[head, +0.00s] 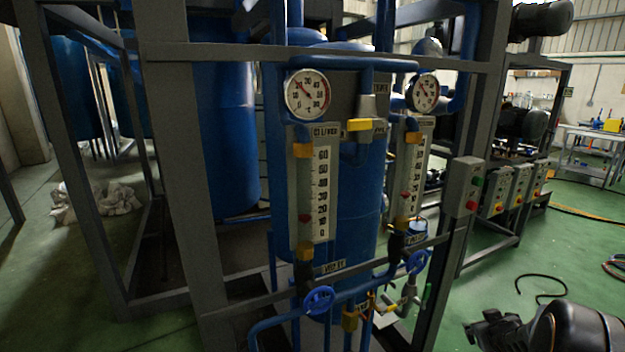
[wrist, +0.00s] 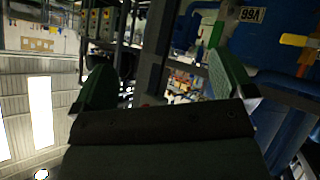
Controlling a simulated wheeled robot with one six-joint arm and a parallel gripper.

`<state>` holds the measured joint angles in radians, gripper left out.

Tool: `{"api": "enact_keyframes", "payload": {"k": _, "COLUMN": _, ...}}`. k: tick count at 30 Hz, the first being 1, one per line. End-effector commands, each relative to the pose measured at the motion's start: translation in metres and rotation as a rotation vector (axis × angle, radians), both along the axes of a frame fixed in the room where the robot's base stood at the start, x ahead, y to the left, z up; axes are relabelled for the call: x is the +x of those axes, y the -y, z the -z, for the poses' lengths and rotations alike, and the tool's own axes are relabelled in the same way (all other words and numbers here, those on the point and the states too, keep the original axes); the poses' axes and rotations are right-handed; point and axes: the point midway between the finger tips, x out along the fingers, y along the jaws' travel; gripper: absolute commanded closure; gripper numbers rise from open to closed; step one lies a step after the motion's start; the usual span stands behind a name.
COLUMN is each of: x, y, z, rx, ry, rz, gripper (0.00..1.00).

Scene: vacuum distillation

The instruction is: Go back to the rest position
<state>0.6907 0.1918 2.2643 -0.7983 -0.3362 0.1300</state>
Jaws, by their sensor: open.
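My gripper (wrist: 160,75) is open and empty in the wrist view, with its two green-padded fingers spread wide apart. Nothing is between the fingers; the rack and pipes show far behind them. In the head view part of my arm (head: 580,328), dark and rounded, shows at the lower right corner, over the green floor. It is to the right of the rack and apart from it.
A grey frame (head: 175,160) holds blue tanks (head: 222,120), two dial gauges (head: 307,94), flow meters and blue valve wheels (head: 318,300). Control boxes (head: 463,187) with buttons are on its right.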

Motion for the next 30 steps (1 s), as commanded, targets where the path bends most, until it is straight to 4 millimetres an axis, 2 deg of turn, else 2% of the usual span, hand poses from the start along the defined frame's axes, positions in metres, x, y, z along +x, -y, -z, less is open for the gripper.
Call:
{"api": "enact_keyframes", "payload": {"k": 2, "x": -0.019, "y": -0.012, "z": -0.009, "rx": 0.026, "ry": -0.119, "rz": 0.11, "gripper": 0.0}}
{"api": "enact_keyframes", "payload": {"k": 5, "x": -0.048, "y": -0.04, "z": -0.018, "rx": 0.094, "ry": -0.273, "rz": 0.225, "gripper": 0.0}}
{"api": "enact_keyframes", "payload": {"k": 8, "x": -0.078, "y": -0.085, "z": -0.032, "rx": 0.191, "ry": -0.419, "rz": 0.287, "gripper": 0.0}}
{"api": "enact_keyframes", "payload": {"k": 12, "x": -0.12, "y": -0.163, "z": -0.061, "rx": 0.338, "ry": -0.588, "rz": 0.274, "gripper": 0.0}}
{"api": "enact_keyframes", "payload": {"k": 15, "x": -0.141, "y": -0.211, "z": -0.084, "rx": 0.409, "ry": -0.642, "rz": 0.207, "gripper": 0.0}}
{"api": "enact_keyframes", "payload": {"k": 18, "x": -0.149, "y": -0.242, "z": -0.105, "rx": 0.432, "ry": -0.617, "rz": 0.125, "gripper": 0.0}}
{"api": "enact_keyframes", "payload": {"k": 24, "x": -0.15, "y": -0.269, "z": -0.132, "rx": 0.399, "ry": -0.551, "rz": 0.007, "gripper": 0.0}}
{"api": "enact_keyframes", "payload": {"k": 30, "x": -0.15, "y": -0.273, "z": -0.133, "rx": 0.392, "ry": -0.551, "rz": -0.014, "gripper": 0.0}}
